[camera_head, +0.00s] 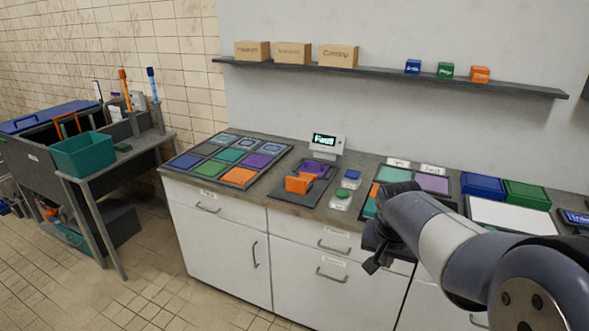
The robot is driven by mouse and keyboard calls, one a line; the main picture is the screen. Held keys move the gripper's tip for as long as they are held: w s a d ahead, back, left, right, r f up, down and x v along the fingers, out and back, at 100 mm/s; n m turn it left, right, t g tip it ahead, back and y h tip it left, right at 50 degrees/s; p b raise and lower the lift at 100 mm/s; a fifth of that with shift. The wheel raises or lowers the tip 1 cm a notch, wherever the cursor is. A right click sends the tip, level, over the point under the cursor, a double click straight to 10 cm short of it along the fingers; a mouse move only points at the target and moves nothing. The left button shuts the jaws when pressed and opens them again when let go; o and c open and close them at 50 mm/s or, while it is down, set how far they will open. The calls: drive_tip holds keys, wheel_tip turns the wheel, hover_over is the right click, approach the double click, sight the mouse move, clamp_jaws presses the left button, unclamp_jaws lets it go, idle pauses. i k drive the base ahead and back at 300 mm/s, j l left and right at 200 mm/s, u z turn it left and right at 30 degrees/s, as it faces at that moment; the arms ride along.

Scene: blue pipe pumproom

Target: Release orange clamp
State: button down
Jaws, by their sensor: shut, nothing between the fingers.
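An orange clamp (299,183) sits on the counter at the front of a dark plate. It stands against a purple piece (316,169) on the same plate; I cannot tell how it grips it. My gripper (372,264) hangs in front of the counter, to the right of the clamp and lower than it. It is shut and empty, clear of the clamp. My arm hides part of the counter behind it.
A small display (326,142) stands behind the plate. A blue button (352,174) and a green button (343,194) are to its right. A mat of coloured squares (227,161) lies left. A shelf (390,77) with boxes runs above. A teal bin (83,154) stands far left.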

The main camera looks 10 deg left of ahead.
sight(299, 185)
drive_tip(key=i+j, duration=0.4)
drive_tip(key=i, duration=0.2)
drive_tip(key=i+j, duration=0.45)
drive_tip(key=i, duration=0.15)
drive_tip(key=i+j, duration=0.4)
drive_tip(key=i, duration=0.15)
